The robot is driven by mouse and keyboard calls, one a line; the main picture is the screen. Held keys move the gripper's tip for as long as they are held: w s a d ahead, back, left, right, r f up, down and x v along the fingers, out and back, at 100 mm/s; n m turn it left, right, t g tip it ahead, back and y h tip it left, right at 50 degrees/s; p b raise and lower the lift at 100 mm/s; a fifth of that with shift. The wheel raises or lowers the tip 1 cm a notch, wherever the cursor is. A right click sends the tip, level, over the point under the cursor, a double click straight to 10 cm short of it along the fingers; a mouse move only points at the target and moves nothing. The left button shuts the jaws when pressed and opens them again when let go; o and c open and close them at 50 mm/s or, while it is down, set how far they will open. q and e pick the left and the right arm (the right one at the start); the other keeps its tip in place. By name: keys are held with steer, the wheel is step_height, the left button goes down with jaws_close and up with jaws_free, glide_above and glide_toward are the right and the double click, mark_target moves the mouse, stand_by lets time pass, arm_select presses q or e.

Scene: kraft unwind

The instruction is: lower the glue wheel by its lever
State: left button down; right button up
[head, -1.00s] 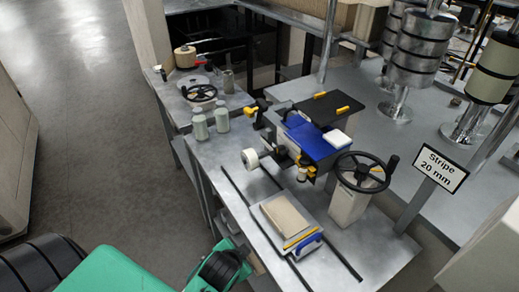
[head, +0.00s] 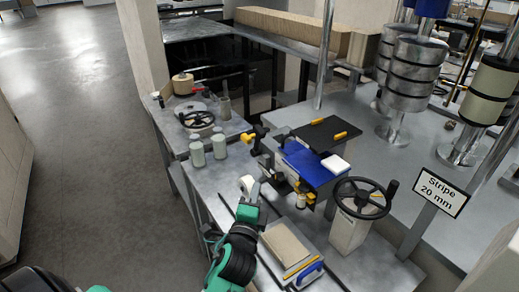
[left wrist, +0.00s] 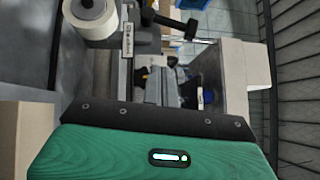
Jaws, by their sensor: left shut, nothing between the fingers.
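The glue unit has a blue cover (head: 309,168) and a black top plate, and stands on the metal bench. A dark lever with a yellow knob (head: 247,138) sticks out at its left side. A white wheel or roll (head: 249,186) sits at its front left; it also shows in the left wrist view (left wrist: 93,16). My left gripper (head: 247,198) is shut and empty, just in front of the white roll; I cannot tell whether they touch. In the left wrist view a black handle-like part (left wrist: 172,20) lies beyond the gripper body. My right gripper is not in view.
A black handwheel (head: 363,197) on a pale post stands right of the unit. A stack of kraft sheets (head: 285,247) lies in front. Two grey-green bottles (head: 197,153) stand at the back left. A "Stripe 20 mm" sign (head: 440,191) is at the right.

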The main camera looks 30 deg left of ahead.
arm_select(q)
steer(key=shift+w+d+r+m+t, duration=0.2)
steer(key=shift+r+m+t, duration=0.05)
steer(key=shift+r+m, duration=0.15)
steer(key=shift+w+d+r+m+t, duration=0.2)
steer(key=shift+r+m+t, duration=0.1)
steer(key=shift+r, duration=0.1)
steer(key=p, duration=0.4)
glide_toward(259, 142)
steer(key=w+d+r, duration=0.2)
steer(key=w, duration=0.3)
steer(key=shift+w+a+r+p, duration=0.1)
steer(key=shift+w+a+p, duration=0.2)
steer(key=shift+a, duration=0.35)
steer(key=shift+w+a+p, duration=0.2)
steer(key=shift+w+a, duration=0.15)
steer(key=shift+a, duration=0.3)
